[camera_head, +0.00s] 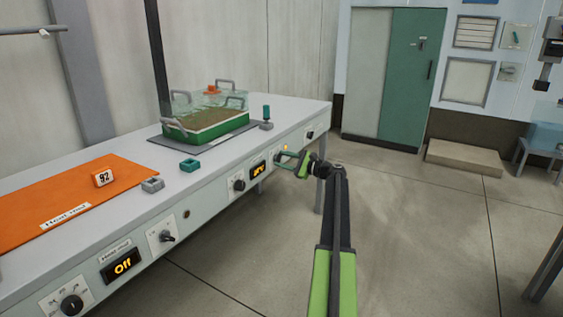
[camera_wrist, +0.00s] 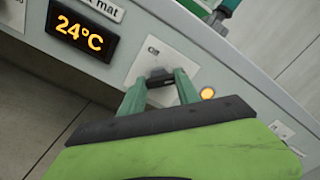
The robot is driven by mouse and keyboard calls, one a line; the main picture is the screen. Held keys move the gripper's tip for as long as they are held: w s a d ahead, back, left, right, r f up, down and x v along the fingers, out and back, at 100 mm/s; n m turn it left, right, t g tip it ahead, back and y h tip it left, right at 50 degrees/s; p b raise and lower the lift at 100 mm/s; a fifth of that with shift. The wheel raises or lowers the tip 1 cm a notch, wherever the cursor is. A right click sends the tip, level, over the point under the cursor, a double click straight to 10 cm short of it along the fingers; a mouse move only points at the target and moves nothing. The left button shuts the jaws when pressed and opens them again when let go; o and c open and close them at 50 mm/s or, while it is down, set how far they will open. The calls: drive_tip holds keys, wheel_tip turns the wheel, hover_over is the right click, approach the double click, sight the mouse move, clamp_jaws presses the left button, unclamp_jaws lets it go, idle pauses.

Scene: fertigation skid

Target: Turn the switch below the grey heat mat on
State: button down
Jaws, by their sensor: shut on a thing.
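The grey heat mat (camera_head: 158,141) lies on the bench under a green tray with a clear cover. Below it, on the bench front, is a panel with a display (camera_head: 258,169). In the wrist view the display (camera_wrist: 80,33) reads 24°C in orange. Right of it is a pale plate (camera_wrist: 142,66) with a small black switch knob (camera_wrist: 157,77). My gripper (camera_head: 287,157) reaches the panel; its green fingers (camera_wrist: 160,92) are shut on the knob, partly hiding it. An orange lamp (camera_wrist: 208,93) beside the switch is lit.
An orange heat mat (camera_head: 80,195) lies at the left, with its own display (camera_head: 121,265) reading Off and a separate switch (camera_head: 166,237). Another dial (camera_head: 238,184) sits left of the grey mat's display. The floor (camera_head: 430,220) right of the bench is clear.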

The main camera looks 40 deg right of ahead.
drive_tip(key=shift+s+d, duration=0.15)
drive_tip(key=shift+d, duration=0.05)
drive_tip(key=c, duration=0.9)
unclamp_jaws()
drive_tip(key=shift+f, duration=0.1)
drive_tip(key=shift+c, duration=0.2)
drive_tip(key=shift+o, duration=0.3)
drive_tip(key=shift+a, duration=0.1)
drive_tip(key=v, duration=1.7)
drive_tip(key=shift+s, duration=0.15)
drive_tip(key=shift+f, duration=0.1)
